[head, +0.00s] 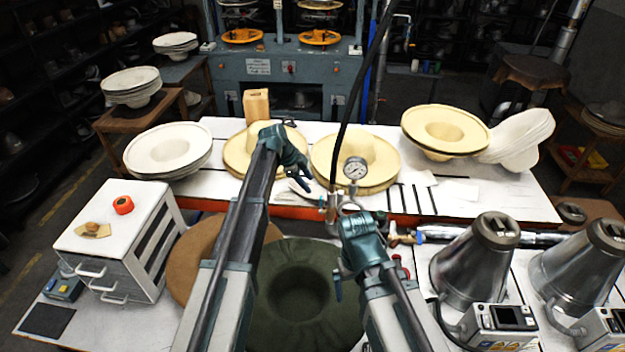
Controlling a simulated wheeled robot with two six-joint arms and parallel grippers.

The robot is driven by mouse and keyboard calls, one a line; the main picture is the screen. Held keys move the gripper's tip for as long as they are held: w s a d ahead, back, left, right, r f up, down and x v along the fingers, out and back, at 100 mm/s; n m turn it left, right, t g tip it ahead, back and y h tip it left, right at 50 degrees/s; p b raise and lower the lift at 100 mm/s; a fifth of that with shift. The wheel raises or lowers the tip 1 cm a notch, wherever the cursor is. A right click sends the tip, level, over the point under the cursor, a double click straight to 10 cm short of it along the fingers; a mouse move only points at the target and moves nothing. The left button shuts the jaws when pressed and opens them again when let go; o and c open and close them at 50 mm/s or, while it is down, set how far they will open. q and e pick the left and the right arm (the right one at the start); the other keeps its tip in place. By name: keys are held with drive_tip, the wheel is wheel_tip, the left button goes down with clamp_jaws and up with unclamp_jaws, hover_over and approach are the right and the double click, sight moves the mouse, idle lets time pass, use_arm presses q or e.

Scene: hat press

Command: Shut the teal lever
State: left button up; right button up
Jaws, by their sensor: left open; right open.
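A small blue handle (419,236) sits on the pipe fitting to the right of my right gripper. It may be the teal lever, but it is too small to tell its colour or position surely. A pressure gauge (355,168) stands on a fitting at the table's front edge, with a black hose rising beside it. My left gripper (302,181) is open and empty, pointing down near the pale hats, left of the gauge. My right gripper (339,288) is open and empty, pointing down over the dark green hat (300,298). Its wrist hides part of the pipework.
Pale hats (342,165) stand on the white table (508,205). Two metal steam cones (478,262) with control boxes stand at the right. A white drawer unit (105,232) is at the left. A brown hat (203,250) lies partly behind my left arm.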

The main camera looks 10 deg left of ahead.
use_arm(q)
drive_tip(key=p+v, duration=0.2)
drive_tip(key=v, duration=0.1)
drive_tip(key=shift+a+r, duration=0.1)
drive_tip(key=shift+r, duration=0.05)
use_arm(e)
wheel_tip(320, 180, up, 3)
